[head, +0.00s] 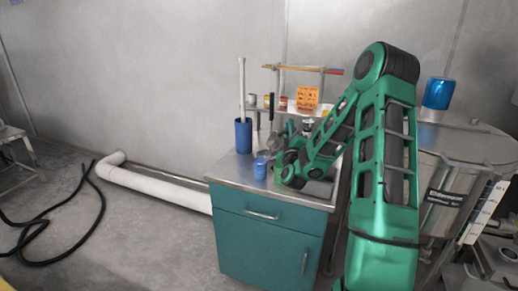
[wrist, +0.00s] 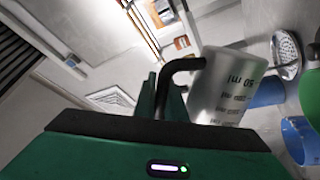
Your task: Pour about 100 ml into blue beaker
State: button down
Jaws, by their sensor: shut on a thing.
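The small blue beaker (head: 260,167) stands on the steel worktop near its front left edge. My gripper (wrist: 165,92) is shut on the black handle of a translucent measuring jug (wrist: 225,88) with dark volume marks. The jug's marks read upside down in the wrist view. A blue cup (wrist: 300,140) shows at its right edge, apart from the jug. In the head view my arm largely hides the jug. I cannot see the level inside the jug or whether anything flows from it.
A tall blue container (head: 243,135) with a white stick stands behind the beaker. A shelf rail with jars, hanging utensils and an orange card (head: 307,97) is at the back. A steel tank (head: 450,170) with a blue vessel (head: 438,93) stands right. The left floor has a hose.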

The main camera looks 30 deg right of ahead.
jog(key=shift+d+m, duration=0.15)
jog(key=shift+m, duration=0.25)
jog(key=shift+s+d+f+m+g+h+p, duration=0.1)
jog(key=shift+d+f+m+g+h+p, duration=0.2)
jog(key=shift+m, duration=0.35)
jog(key=shift+d+f+m+g+p, duration=0.1)
jog(key=shift+m+g+p, duration=0.3)
jog(key=shift+m, duration=0.25)
jog(key=shift+d+f+m, duration=0.15)
jog(key=shift+f+m, duration=0.15)
jog(key=shift+m, duration=0.1)
jog(key=shift+s+d+f+m, duration=0.1)
jog(key=shift+d+f+m, duration=0.1)
jog(key=shift+f+m, duration=0.2)
jog(key=shift+s+d+f+m+g+p, duration=0.15)
jog(key=shift+d+m+g+p, duration=0.2)
jog(key=shift+d+m+p, duration=0.4)
jog(key=shift+s+d+f+m+g+p, duration=0.15)
jog(key=shift+d+m+g+p, duration=0.3)
jog(key=shift+m, duration=0.6)
jog(key=shift+s+d+f+m+g+p, duration=0.1)
jog(key=shift+s+d+m+g+p, duration=0.15)
jog(key=shift+d+m+p, duration=0.55)
jog(key=shift+r+m, duration=0.1)
jog(key=shift+m, duration=0.2)
